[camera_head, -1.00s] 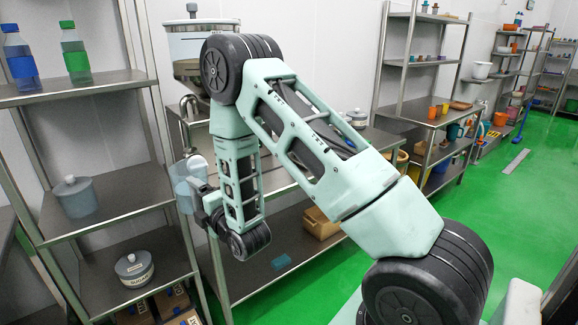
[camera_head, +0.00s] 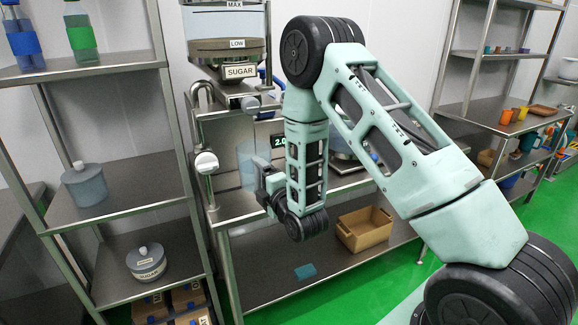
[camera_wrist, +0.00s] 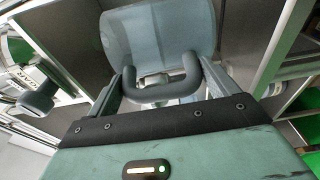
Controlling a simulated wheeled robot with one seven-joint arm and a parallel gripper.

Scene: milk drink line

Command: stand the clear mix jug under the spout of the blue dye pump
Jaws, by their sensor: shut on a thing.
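The clear mix jug (camera_head: 248,166) is a pale blue see-through vessel in front of the steel bench, beside the curved pipe. My gripper (camera_head: 265,184) is shut on its handle, and my arm hides part of it. In the wrist view the jug (camera_wrist: 160,32) fills the upper middle, with its grey handle (camera_wrist: 178,92) between the fingers of my gripper (camera_wrist: 168,78). The jug looks empty, though its inside is not clear. I cannot make out the blue dye pump or its spout for certain.
A sugar hopper (camera_head: 225,45) stands on the bench. A curved steel pipe with a white round end (camera_head: 206,162) rises just left of the jug. A shelf rack (camera_head: 120,205) with bottles and lidded tubs is at left. A brown crate (camera_head: 364,232) sits on the lower shelf.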

